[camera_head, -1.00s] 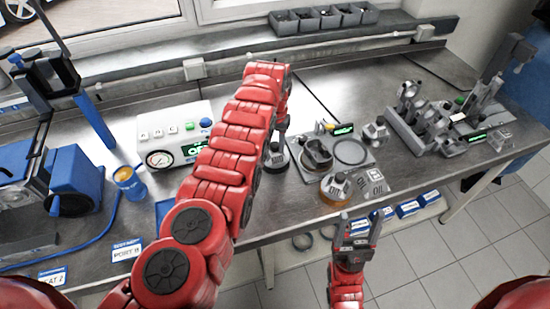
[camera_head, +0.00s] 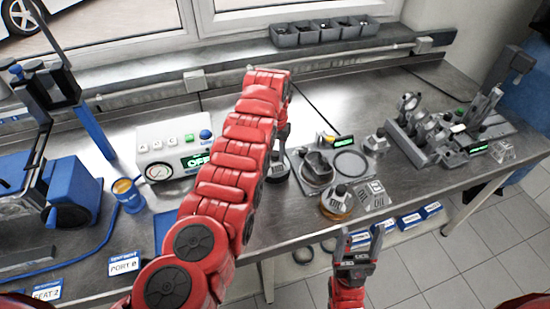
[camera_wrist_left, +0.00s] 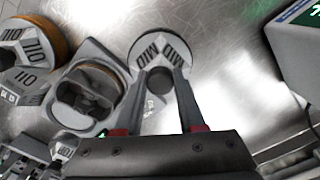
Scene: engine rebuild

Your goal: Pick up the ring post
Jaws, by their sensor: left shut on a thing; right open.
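The post marked MID (camera_wrist_left: 151,46), which I take for the ring post, has a round grey top and a dark knob. My left gripper (camera_wrist_left: 165,82) is shut on its knob in the left wrist view. In the head view my red left arm hides most of this grip; the post's dark round base (camera_head: 280,172) shows beside the arm, low at the bench top. My right gripper (camera_head: 358,240) is open and empty, in front of the bench edge.
Close beside the post are a plate with a piston (camera_head: 317,168), a post marked OIL (camera_head: 338,201) and a flat ring (camera_head: 351,163). A gauge box (camera_head: 160,133) stands left of my arm. A metal fixture (camera_head: 432,128) stands further right.

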